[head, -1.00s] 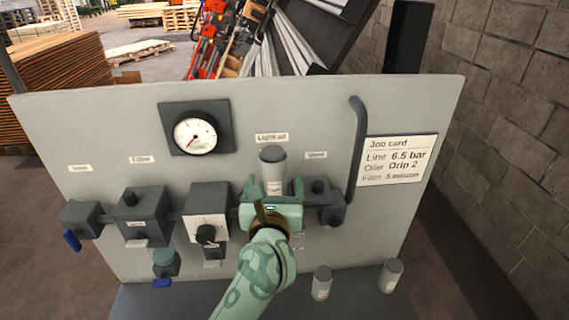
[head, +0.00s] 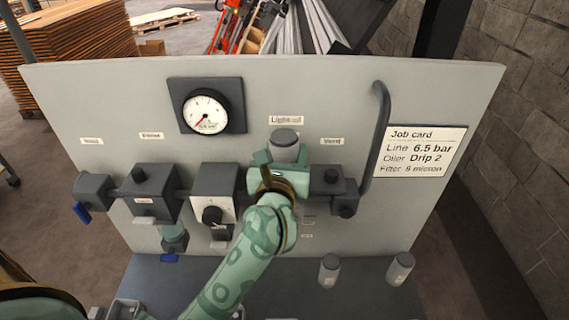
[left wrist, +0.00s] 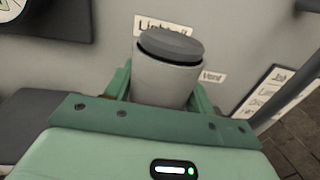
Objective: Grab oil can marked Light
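The oil can (head: 285,147) is a light grey cylinder with a dark grey lid, upright in front of the panel below the "Light oil" label (head: 286,120). My left gripper (head: 282,160) has one green finger on each side of it. In the left wrist view the can (left wrist: 166,80) stands between the fingers (left wrist: 162,92), which lie close against its sides and look shut on it. The can's lower part and any marking on it are hidden by the gripper. My right gripper is not in view.
The upright panel (head: 330,85) carries a gauge (head: 205,112), several dark valve blocks, a bent pipe (head: 381,130) and a job card (head: 418,150). Two small grey cans (head: 329,271) (head: 401,269) stand on the dark shelf (head: 365,290) at the front right.

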